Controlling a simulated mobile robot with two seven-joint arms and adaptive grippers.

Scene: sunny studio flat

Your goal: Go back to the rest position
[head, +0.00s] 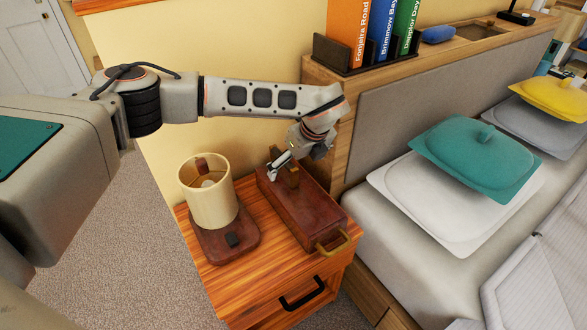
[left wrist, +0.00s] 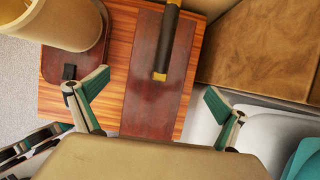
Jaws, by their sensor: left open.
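My left gripper (head: 284,166) is over the far end of a dark reddish wooden box (head: 308,212) on the nightstand. In the left wrist view my left gripper (left wrist: 158,108) has its two fingers spread wide, with nothing between the pads. The box (left wrist: 152,108) lies beyond them with its dark and brass handle (left wrist: 168,40). In the head view the fingertips are close to that upper handle (head: 291,178); I cannot tell whether they touch it. My left arm reaches across from the left above the nightstand. My right gripper does not show.
A lamp (head: 207,190) with a cream shade stands left of the box on the nightstand (head: 262,272). A wooden headboard (head: 352,150) with a file rack (head: 365,62) rises behind to the right.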

